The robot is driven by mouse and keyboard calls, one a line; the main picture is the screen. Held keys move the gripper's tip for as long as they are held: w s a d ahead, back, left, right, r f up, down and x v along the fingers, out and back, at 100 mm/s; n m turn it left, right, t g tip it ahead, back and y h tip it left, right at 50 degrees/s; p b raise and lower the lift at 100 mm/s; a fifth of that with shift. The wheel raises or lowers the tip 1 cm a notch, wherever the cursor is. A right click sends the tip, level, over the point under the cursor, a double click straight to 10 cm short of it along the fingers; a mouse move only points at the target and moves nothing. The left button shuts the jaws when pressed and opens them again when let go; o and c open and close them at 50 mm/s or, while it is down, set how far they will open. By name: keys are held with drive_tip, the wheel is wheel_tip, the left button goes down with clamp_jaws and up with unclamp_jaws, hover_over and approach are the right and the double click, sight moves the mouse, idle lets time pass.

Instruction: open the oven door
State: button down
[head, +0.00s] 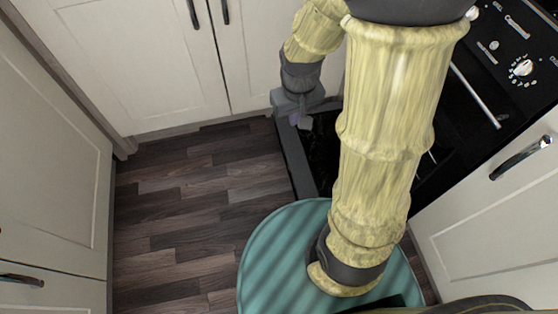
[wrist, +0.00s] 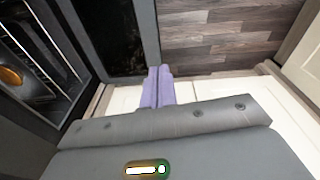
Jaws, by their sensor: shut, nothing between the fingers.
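The oven door is lowered away from the oven, with its dark inner glass and grey frame (head: 293,160) low over the floor, partly hidden by my arm. In the wrist view the door (wrist: 112,35) lies beside the open oven cavity (wrist: 35,65), where wire racks and an orange light show. My gripper (head: 303,122) is at the door's outer left corner. Its purple fingers (wrist: 158,88) are shut with nothing between them, close to the grey frame. I cannot tell whether they touch it. The door's handle is not visible.
The cooker's control panel (head: 515,45) has knobs, with a silver bar handle (head: 475,95) below it. White cabinets (head: 130,65) stand behind and to the left. Another white cabinet (head: 500,220) is at the right. Wood floor (head: 180,210) is clear left of the door.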

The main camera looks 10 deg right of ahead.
drive_tip(key=w+a+f+n+g+h+b, duration=0.1)
drive_tip(key=w+f+n+h+b, duration=0.1)
drive_tip(key=w+f, duration=0.45)
drive_tip(key=w+a+f+n+g+h+b, duration=0.1)
drive_tip(key=w+f+n+g+b, duration=0.15)
drive_tip(key=f, duration=0.75)
drive_tip(key=w+f+n+g+h+b, duration=0.1)
drive_tip(key=w+f+n+h+b, duration=0.15)
drive_tip(key=w+f, duration=0.45)
drive_tip(key=a+f+n+t+h+b, duration=0.1)
drive_tip(key=a+f+n+h+b, duration=0.1)
drive_tip(key=f, duration=0.6)
drive_tip(key=a+f+n+t+h+b, duration=0.1)
drive_tip(key=a+f+n+h+b, duration=0.1)
drive_tip(key=f, duration=0.6)
drive_tip(key=a+f+n+t+h+b, duration=0.1)
drive_tip(key=a+f+n+h+b, duration=0.2)
drive_tip(key=f, duration=0.6)
drive_tip(key=n, duration=0.2)
drive_tip(key=shift+s+a+n+h, duration=0.15)
drive_tip(key=shift+a+n+h, duration=0.15)
drive_tip(key=shift+a+h, duration=0.05)
drive_tip(key=shift+d+f, duration=0.1)
drive_tip(key=b+x, duration=0.4)
drive_tip(key=x, duration=0.6)
wheel_tip(320, 180, up, 4)
drive_tip(key=shift+d+r+b, duration=0.1)
drive_tip(key=shift+b, duration=0.4)
